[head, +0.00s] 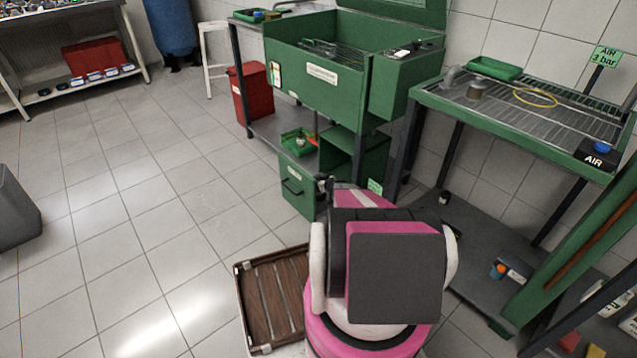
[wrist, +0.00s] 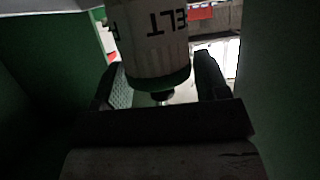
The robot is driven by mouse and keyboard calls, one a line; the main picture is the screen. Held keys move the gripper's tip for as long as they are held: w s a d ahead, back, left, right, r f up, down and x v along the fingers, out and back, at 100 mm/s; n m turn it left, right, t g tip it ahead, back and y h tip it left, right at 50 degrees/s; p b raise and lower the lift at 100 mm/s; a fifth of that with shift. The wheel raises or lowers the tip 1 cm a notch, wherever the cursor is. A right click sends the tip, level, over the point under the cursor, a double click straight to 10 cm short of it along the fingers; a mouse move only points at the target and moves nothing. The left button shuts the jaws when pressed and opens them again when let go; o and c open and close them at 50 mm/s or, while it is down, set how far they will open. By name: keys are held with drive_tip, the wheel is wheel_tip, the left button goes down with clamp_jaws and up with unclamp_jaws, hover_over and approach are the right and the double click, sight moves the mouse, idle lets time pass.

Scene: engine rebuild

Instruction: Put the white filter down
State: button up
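The white filter (wrist: 150,38) fills the upper middle of the wrist view. It has upside-down dark lettering, a green band at its lower end and a small metal stub below that. My gripper (wrist: 158,62) has one dark finger on each side of the filter and appears shut on it. Dark green walls (wrist: 270,80) stand close on both sides of the gripper. In the head view my arm hides the filter and most of the gripper, so what lies under the filter cannot be told.
A green parts washer (head: 320,75) and its cabinet (head: 297,190) stand ahead, with a green tray (head: 298,142) on the lower shelf. A wire-topped bench (head: 500,125) is at right. A brown slatted platform (head: 270,300) is near my base.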

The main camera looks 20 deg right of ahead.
drive_tip(key=shift+o, duration=0.9)
drive_tip(key=shift+w+f, duration=0.1)
drive_tip(key=shift+f, duration=0.7)
drive_tip(key=shift+d, duration=0.1)
drive_tip(key=shift+r, duration=0.2)
drive_tip(key=r+v, duration=0.1)
drive_tip(key=v, duration=1.1)
drive_tip(key=shift+r, duration=0.3)
